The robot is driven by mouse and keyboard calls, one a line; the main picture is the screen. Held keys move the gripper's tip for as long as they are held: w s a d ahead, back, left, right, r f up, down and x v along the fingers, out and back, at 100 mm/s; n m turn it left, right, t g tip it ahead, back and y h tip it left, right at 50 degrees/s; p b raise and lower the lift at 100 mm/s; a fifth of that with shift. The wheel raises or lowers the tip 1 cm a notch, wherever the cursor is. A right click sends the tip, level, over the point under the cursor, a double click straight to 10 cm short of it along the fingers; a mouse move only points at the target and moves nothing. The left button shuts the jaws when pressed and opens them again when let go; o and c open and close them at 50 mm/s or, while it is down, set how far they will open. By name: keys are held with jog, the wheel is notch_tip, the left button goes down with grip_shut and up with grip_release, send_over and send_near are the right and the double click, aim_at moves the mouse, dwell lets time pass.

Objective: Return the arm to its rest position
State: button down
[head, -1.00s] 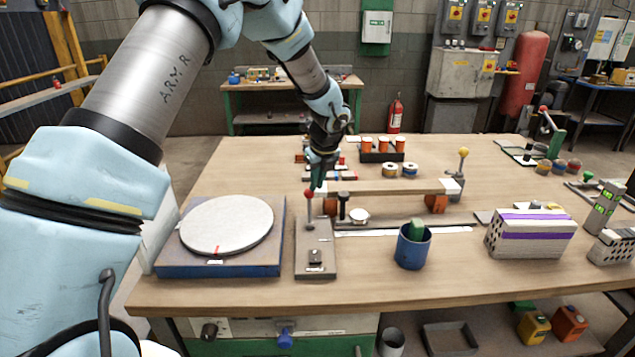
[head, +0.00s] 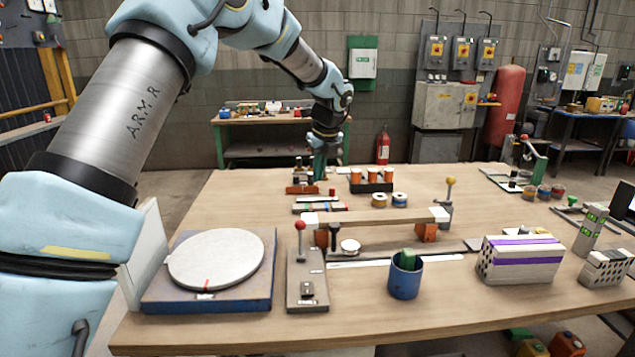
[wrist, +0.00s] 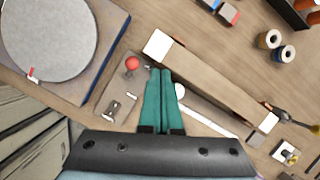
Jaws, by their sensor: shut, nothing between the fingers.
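My arm reaches out over the workbench (head: 450,310) from the left. My gripper (head: 319,172) points down above the bench, toward its back edge in the head view. In the wrist view its two green fingers (wrist: 163,75) lie together with nothing between them. They appear near the red-knobbed lever fixture (wrist: 120,98) and the long wooden bar with white ends (wrist: 210,78), seen from above and apart from both. The exact height over the bench is hard to tell.
A round grey disc on a blue base (head: 152,300) stands at the left. Orange-topped jars (head: 372,178) sit behind.

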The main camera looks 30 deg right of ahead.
dwell(0.4)
jog(key=s+a+n+g, duration=0.1)
jog(key=a+n, duration=1.5)
jog(key=a, duration=1.1)
jog(key=s+a+f+n, duration=0.1)
jog(key=s+a+n, duration=0.6)
jog(key=a+n, duration=0.2)
jog(key=s+a+f+n+g, duration=0.1)
jog(key=s+a+f+n, duration=0.1)
jog(key=s+a+n, duration=0.5)
jog(key=a+n, duration=0.2)
jog(key=shift+s+a, duration=0.15)
jog(key=shift+a, duration=0.25)
